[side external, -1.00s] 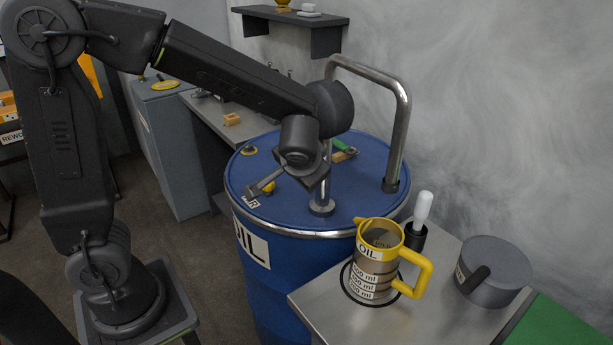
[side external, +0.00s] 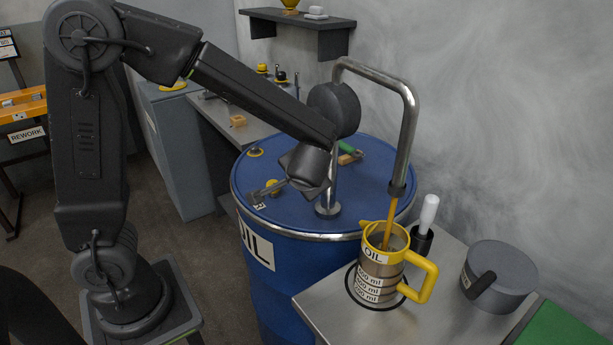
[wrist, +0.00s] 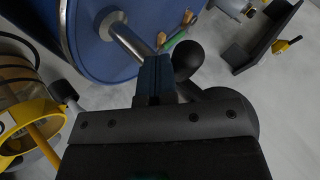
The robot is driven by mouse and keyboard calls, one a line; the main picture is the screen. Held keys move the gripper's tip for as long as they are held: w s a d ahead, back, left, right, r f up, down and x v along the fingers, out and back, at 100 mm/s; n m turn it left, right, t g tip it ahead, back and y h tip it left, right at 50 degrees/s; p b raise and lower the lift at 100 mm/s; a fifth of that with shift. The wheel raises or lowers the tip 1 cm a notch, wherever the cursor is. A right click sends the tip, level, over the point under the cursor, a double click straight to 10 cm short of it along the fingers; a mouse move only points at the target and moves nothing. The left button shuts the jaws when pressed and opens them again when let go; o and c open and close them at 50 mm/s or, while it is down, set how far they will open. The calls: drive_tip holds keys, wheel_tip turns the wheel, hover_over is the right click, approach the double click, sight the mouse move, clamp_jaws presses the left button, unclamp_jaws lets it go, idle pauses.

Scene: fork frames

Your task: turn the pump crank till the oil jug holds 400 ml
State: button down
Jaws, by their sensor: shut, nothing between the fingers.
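The oil jug (side external: 376,268), yellow-rimmed with a yellow handle, stands upright on the metal bench inside a black ring. An orange oil stream (side external: 389,224) falls into it from the pump's chrome spout (side external: 407,130). The dark round pump head (side external: 333,109) sits above the blue drum (side external: 365,190). My wrist hides the crank and my gripper in the side view. In the wrist view my gripper (wrist: 153,62) is shut and empty beside a black ball knob (wrist: 188,60), apparently the crank's; contact is unclear.
A grey lidded pot (side external: 500,275) and a white-handled tool in a black holder (side external: 428,215) stand near the jug. A grey tool (side external: 268,191) and a green-handled item (side external: 349,149) lie on the drum. A wall shelf (side external: 300,25) hangs behind.

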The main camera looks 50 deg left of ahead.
drive_tip(key=a+r+m+t+y, duration=0.1)
drive_tip(key=a+m+t+y, duration=0.1)
drive_tip(key=a+y, duration=0.6)
drive_tip(key=shift+a+m+y, duration=0.3)
drive_tip(key=shift+a+m, duration=0.2)
drive_tip(key=shift+a, duration=0.6)
drive_tip(key=shift+r, duration=0.1)
